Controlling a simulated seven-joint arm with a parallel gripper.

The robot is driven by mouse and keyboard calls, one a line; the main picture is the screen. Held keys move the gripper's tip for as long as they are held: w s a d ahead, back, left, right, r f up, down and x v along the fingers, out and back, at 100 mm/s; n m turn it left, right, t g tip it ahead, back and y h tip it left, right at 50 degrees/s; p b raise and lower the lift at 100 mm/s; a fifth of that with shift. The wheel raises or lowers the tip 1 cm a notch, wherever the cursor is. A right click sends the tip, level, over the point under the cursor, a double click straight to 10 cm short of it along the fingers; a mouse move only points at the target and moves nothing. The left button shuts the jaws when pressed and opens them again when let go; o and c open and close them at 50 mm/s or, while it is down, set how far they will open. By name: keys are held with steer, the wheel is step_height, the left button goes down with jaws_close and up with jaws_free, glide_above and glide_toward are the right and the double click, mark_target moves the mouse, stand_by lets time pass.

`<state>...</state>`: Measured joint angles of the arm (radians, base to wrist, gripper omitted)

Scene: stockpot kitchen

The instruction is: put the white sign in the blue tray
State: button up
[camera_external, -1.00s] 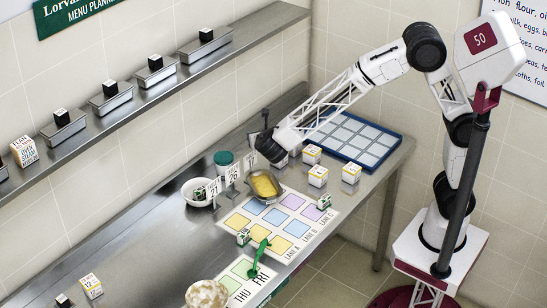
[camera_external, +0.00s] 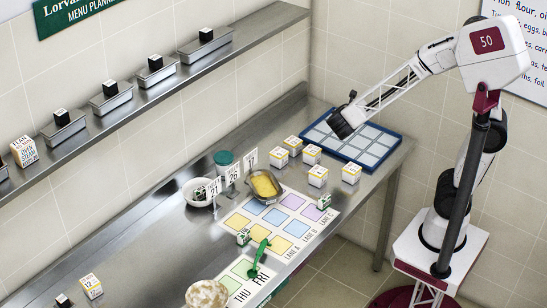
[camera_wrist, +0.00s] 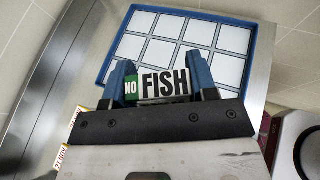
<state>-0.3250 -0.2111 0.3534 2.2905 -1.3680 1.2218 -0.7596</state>
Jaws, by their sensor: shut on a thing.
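My gripper (camera_external: 340,124) is over the left part of the blue tray (camera_external: 332,153) in the external view. In the wrist view, the two blue fingers of my gripper (camera_wrist: 161,66) are shut on the white sign (camera_wrist: 165,83), which reads "NO FISH" and has a green "NO" end at left. One finger is at each end of the sign. The blue tray (camera_wrist: 185,12) lies beyond it, with a grid of white compartments that look empty where visible. In the external view I cannot make out the sign at the gripper. Its height above the tray is unclear.
Several white and yellow blocks (camera_external: 318,176) stand just left of and in front of the tray. Farther left are a metal dish (camera_external: 265,187), a white bowl (camera_external: 197,190), number cards (camera_external: 250,157) and a coloured planner sheet (camera_external: 260,227). The steel table edge lies right of the tray.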

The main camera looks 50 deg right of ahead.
steer(key=s+d+f+m+g+h, duration=0.1)
steer(key=s+d+f+m+g, duration=0.15)
steer(key=s+d, duration=0.6)
steer(key=s+d+f+m+g, duration=0.25)
steer(key=s+d, duration=0.25)
steer(key=s, duration=0.7)
step_height(320, 180, down, 8)
steer(key=shift+s+r, duration=0.15)
steer(key=shift+r, duration=0.05)
glide_above(379, 139)
steer(key=shift+f, duration=0.75)
steer(key=shift+f, duration=1.75)
steer(key=shift+f, duration=0.15)
